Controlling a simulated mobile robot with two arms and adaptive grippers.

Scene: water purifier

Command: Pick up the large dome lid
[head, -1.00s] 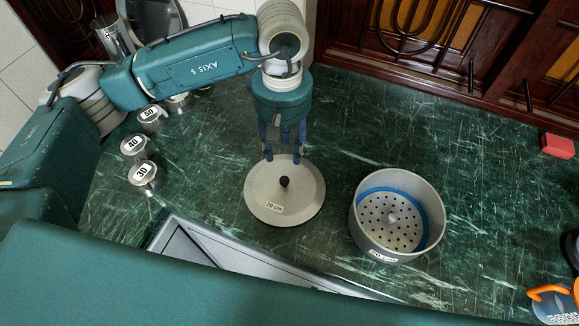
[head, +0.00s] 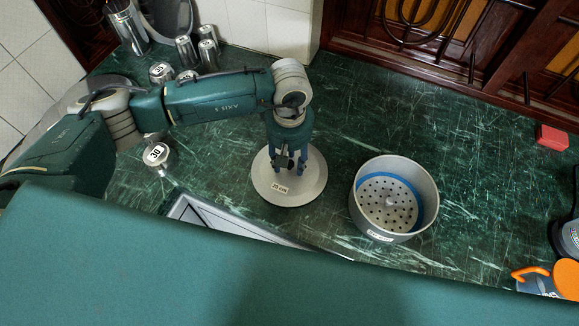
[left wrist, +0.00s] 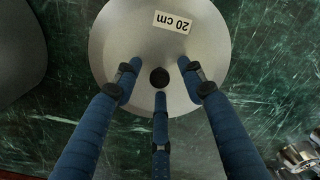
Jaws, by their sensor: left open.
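The large dome lid (head: 301,192) is a round grey metal lid with a "20 cm" label, lying flat on the green marble counter. In the left wrist view the lid (left wrist: 205,70) fills the top middle, with its black knob visible. My left gripper (head: 288,166) points down over the lid. In the left wrist view its blue fingers (left wrist: 160,85) are spread open around the knob and do not visibly press on it. Whether the fingertips touch the lid is unclear. My right gripper is not in view.
A perforated grey pot with a blue ring (head: 372,220) stands to the right of the lid. A sink edge (head: 215,222) lies in front. A metal canister labelled 30 (head: 157,155) stands to the left. A red block (head: 552,137) and an orange-handled item (head: 533,273) are far right.

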